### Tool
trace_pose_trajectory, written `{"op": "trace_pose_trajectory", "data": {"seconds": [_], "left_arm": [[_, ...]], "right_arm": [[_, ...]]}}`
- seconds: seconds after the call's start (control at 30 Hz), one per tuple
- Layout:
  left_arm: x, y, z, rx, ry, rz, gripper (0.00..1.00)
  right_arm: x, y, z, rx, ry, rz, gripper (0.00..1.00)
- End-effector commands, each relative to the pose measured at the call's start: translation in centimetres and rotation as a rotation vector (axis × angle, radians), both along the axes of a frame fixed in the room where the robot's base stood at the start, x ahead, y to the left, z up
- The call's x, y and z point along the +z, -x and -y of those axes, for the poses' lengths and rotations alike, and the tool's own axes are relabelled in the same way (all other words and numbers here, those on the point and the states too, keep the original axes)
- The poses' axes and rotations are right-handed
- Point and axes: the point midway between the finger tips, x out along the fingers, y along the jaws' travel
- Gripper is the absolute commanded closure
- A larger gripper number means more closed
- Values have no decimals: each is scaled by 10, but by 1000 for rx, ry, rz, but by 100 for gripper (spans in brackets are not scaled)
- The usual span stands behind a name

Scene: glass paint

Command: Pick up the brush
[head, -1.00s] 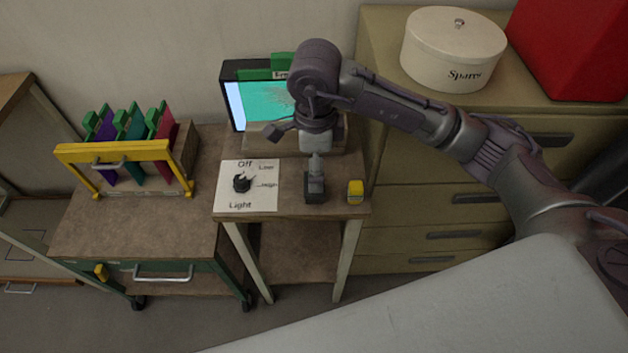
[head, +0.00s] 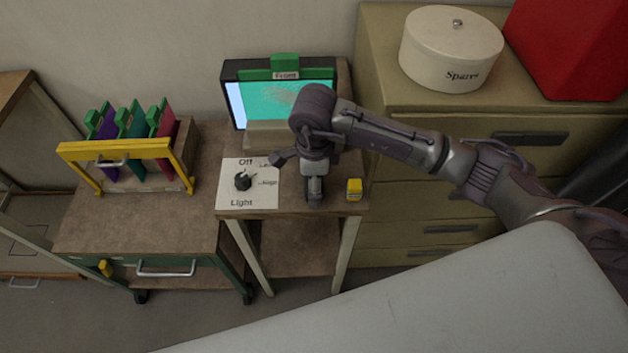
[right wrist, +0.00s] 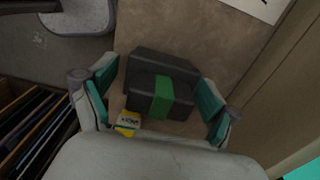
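A dark block with a green band, which looks to be the brush (right wrist: 177,79), lies on the small brown table. In the right wrist view it sits between the two teal-padded fingers of my right gripper (right wrist: 157,92), with a gap on each side. The fingers are open and hold nothing. In the head view my right gripper (head: 314,180) is low over the table and hides most of the dark block. My left gripper is in neither view.
A yellow block (head: 354,189) stands close on the right of the gripper. A light switch panel (head: 262,195) lies to the left. A screen (head: 300,97) stands behind. A yellow rack with coloured plates (head: 130,150) is further left.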

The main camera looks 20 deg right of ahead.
Motion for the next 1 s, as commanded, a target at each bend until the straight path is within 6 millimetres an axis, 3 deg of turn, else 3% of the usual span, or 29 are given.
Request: {"op": "trace_pose_trajectory", "data": {"seconds": [0.03,0.3,0.67,0.9,1.0], "left_arm": [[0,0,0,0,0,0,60],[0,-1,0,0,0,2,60],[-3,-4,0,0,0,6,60],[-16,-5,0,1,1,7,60],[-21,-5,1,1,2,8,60]], "right_arm": [[0,0,0,0,0,0,27],[1,0,0,0,0,1,68],[7,-1,0,-1,0,3,68],[43,-2,0,2,-1,9,68],[53,13,23,-2,2,5,68]]}}
